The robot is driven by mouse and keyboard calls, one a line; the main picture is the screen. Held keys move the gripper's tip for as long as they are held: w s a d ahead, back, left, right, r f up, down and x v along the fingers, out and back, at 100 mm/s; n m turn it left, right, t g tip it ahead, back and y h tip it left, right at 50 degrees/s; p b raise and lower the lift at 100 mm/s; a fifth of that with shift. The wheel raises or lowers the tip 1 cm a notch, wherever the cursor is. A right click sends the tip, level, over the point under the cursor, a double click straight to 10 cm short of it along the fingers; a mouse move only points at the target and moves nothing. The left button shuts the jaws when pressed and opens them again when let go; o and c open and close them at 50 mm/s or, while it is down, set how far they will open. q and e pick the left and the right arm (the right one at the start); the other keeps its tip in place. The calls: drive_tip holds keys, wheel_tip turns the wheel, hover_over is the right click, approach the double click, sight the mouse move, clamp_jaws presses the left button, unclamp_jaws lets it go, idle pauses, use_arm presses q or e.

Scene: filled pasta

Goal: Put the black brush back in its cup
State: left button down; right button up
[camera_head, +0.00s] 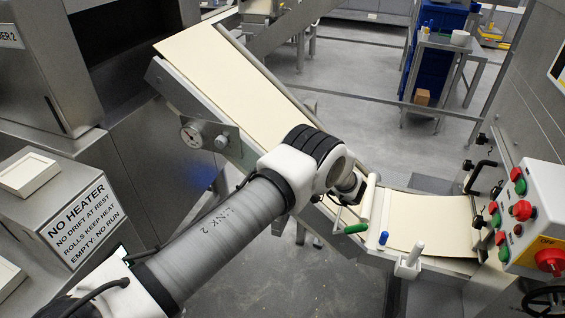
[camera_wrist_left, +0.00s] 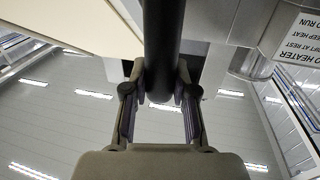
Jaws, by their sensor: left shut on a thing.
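My left arm reaches in from the lower left in the head view, and its gripper (camera_head: 352,188) is by the sheet conveyor, mostly hidden behind the wrist. In the left wrist view the left gripper (camera_wrist_left: 160,78) is shut on a thick black cylinder (camera_wrist_left: 162,38), which looks like the handle of the black brush. The brush's far end is out of view there, and I cannot make the brush out in the head view. I cannot pick out its cup with certainty. My right gripper is not in view.
A pale dough sheet (camera_head: 225,85) runs down the sloping conveyor. A green-ended tool (camera_head: 355,228), a blue-ended piece (camera_head: 383,238) and a white handle (camera_head: 415,252) stand along the near edge. A red-and-green button panel (camera_head: 520,210) is at right, and a labelled machine (camera_head: 75,225) is at left.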

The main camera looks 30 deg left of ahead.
use_arm(q)
drive_tip(key=shift+f+b, duration=0.4)
drive_tip(key=shift+f, duration=0.05)
drive_tip(key=c, duration=0.8)
unclamp_jaws()
drive_tip(key=shift+c, duration=0.2)
drive_tip(key=d, duration=1.2)
drive_tip(key=shift+w, duration=0.2)
